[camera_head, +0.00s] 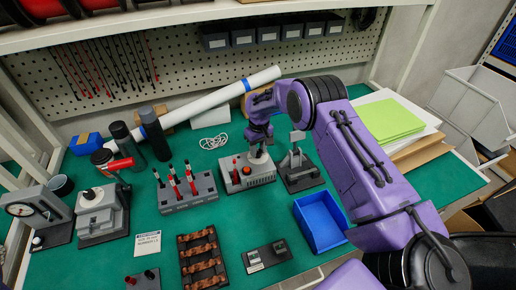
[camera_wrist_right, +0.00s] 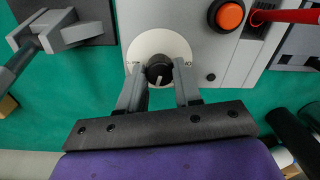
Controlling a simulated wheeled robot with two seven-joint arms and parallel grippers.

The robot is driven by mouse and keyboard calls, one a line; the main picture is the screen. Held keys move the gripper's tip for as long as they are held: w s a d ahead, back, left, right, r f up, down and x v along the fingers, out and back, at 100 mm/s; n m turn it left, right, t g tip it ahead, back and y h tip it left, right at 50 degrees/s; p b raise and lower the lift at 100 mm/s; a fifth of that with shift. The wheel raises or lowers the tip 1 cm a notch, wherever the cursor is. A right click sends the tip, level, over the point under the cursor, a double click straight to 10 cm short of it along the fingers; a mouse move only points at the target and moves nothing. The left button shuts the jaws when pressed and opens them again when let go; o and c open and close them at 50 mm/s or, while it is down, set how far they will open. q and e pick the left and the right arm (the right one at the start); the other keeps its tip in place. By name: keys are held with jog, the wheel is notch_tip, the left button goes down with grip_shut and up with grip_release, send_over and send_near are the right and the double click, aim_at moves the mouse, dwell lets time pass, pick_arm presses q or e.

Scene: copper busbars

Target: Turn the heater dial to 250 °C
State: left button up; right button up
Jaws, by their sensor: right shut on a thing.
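The heater is a light grey box (camera_head: 250,178) on the green bench in the head view. Its black dial (camera_wrist_right: 159,69) sits on a round pale plate in the right wrist view. The dial's white pointer mark points down, toward my wrist, in that view. Scale figures cannot be read. My right gripper (camera_wrist_right: 159,78) is shut on the dial, one finger on each side. In the head view the right gripper (camera_head: 258,152) comes down at the heater's back right and hides the dial. My left gripper is not in view.
A grey clamp-like stand (camera_head: 300,170) is close on the right. A blue tray (camera_head: 320,222) lies in front right, and a grey rack (camera_head: 186,198) stands left.

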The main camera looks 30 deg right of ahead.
aim_at(259, 151)
jog(key=shift+m, duration=1.6)
jog(key=o, duration=1)
jog(key=shift+o, duration=0.2)
notch_tip(259, 151, up, 10)
jog(key=b, duration=0.2)
jog(key=shift+d+r, duration=0.2)
jog(key=shift+r, duration=0.05)
jog(key=shift+r, duration=0.15)
